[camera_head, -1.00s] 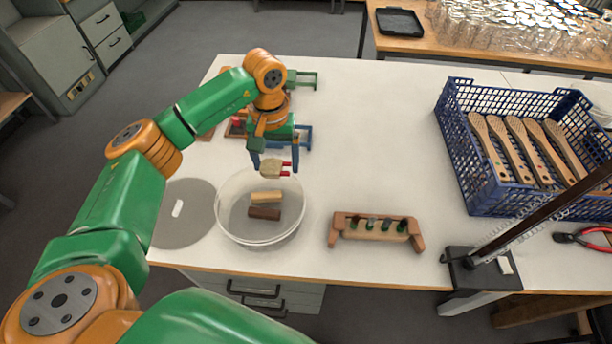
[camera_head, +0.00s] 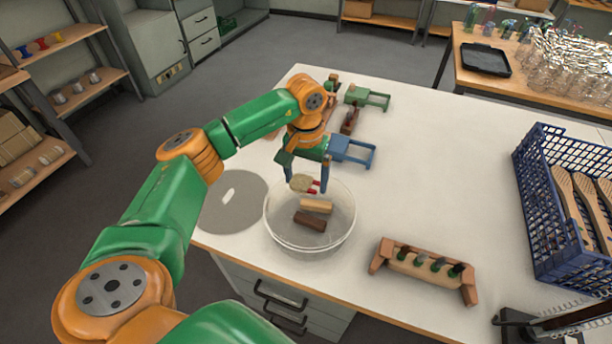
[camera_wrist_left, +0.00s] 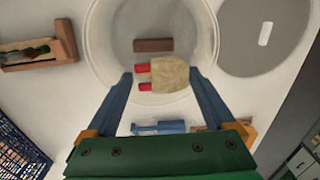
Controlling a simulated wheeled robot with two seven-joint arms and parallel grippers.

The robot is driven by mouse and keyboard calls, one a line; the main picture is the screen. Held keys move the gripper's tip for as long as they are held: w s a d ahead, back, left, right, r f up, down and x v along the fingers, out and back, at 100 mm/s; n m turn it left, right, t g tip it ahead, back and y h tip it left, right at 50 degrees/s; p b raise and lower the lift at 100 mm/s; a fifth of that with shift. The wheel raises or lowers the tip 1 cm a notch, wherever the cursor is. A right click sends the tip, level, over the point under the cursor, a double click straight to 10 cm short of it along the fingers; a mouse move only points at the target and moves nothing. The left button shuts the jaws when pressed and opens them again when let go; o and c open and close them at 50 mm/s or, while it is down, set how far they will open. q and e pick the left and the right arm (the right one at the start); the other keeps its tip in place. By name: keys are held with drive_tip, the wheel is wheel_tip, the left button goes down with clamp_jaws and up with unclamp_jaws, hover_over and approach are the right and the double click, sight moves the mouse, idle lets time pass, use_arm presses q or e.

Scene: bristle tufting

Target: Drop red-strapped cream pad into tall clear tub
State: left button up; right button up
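The clear round tub (camera_head: 349,229) stands near the table's front left edge. It also shows in the left wrist view (camera_wrist_left: 101,42). Inside lie a tan block (camera_head: 317,206) and a dark brown block (camera_head: 310,222). My left gripper (camera_head: 307,180) points down over the tub's far part. It is shut on the cream pad (camera_head: 302,183), which has red straps (camera_head: 314,189) on one side. In the left wrist view the pad (camera_wrist_left: 171,73) sits between the blue fingertips, above the tub, with the brown block (camera_wrist_left: 153,45) beyond it. My right gripper is out of view.
A wooden rack (camera_head: 424,267) with green-and-dark pieces stands right of the tub. A grey disc (camera_head: 225,215) lies at its left. A blue frame (camera_head: 355,150) is behind it. A blue crate (camera_head: 545,205) of wooden brushes stands far right. The table's middle is clear.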

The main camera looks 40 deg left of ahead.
use_arm(q)
drive_tip(key=shift+o, duration=0.6)
drive_tip(key=shift+r, duration=0.4)
wheel_tip(320, 180, up, 6)
drive_tip(key=shift+r+b, duration=0.2)
drive_tip(key=shift+b, duration=0.55)
drive_tip(key=shift+f, duration=0.1)
